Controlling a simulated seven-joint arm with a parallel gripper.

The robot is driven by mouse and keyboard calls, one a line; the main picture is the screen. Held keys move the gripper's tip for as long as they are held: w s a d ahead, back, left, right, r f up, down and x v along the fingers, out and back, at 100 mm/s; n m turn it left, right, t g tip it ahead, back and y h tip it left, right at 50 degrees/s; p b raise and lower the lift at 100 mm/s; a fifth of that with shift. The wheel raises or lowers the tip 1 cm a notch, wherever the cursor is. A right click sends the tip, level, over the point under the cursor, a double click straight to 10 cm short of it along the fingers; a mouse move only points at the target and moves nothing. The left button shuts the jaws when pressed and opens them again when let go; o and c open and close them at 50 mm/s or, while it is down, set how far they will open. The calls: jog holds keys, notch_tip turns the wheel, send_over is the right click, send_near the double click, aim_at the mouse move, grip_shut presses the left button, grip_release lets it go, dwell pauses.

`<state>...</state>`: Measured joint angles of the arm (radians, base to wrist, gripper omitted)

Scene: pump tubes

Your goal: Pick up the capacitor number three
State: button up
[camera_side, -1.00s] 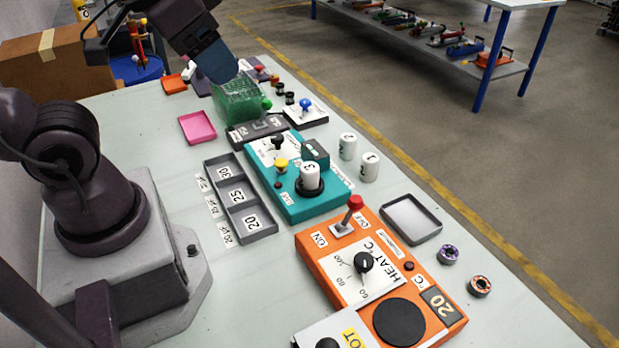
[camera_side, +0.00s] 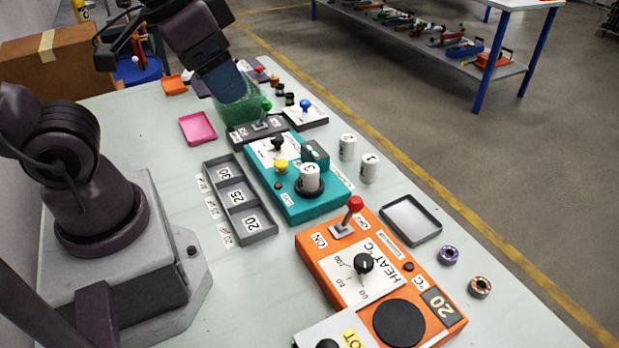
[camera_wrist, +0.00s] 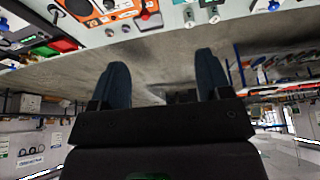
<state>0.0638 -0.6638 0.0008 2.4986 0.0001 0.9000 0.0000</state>
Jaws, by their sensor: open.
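Capacitor number three (camera_side: 310,177) is a white cylinder with a dark numeral. It stands upright in the round black socket of the teal device (camera_side: 318,208), in the side view. My gripper (camera_side: 228,88) has blue fingers and is above the back of the table, in front of the green mesh box, behind and to the left of the capacitor and apart from it. In the wrist view my gripper (camera_wrist: 162,62) is open, with nothing between its fingers. I cannot make out capacitor three in the wrist view.
Two more white capacitors, numbered 2 (camera_side: 347,147) and 1 (camera_side: 369,167), stand right of the teal device. A grey three-slot tray (camera_side: 263,222) lies left of it. An orange heater (camera_side: 350,270) with a raised red lever is nearer. A green mesh box (camera_side: 241,112) stands behind.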

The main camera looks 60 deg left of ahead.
notch_tip(320, 180, down, 9)
jog(key=w+d+m+g+y, duration=0.2)
jog(key=d+m+g+y, duration=0.1)
jog(key=m+g, duration=0.15)
jog(key=m+t+y, duration=0.5)
jog(key=m+y, duration=0.5)
jog(key=m, duration=0.7)
send_near(310, 171)
jog(key=shift+s+d+f, duration=0.1)
jog(key=shift+s+f, duration=0.2)
jog(key=shift+s, duration=0.05)
jog(key=x, duration=1.3)
jog(key=shift+w+r, duration=0.3)
jog(key=shift+w, duration=0.05)
jog(key=c, duration=1)
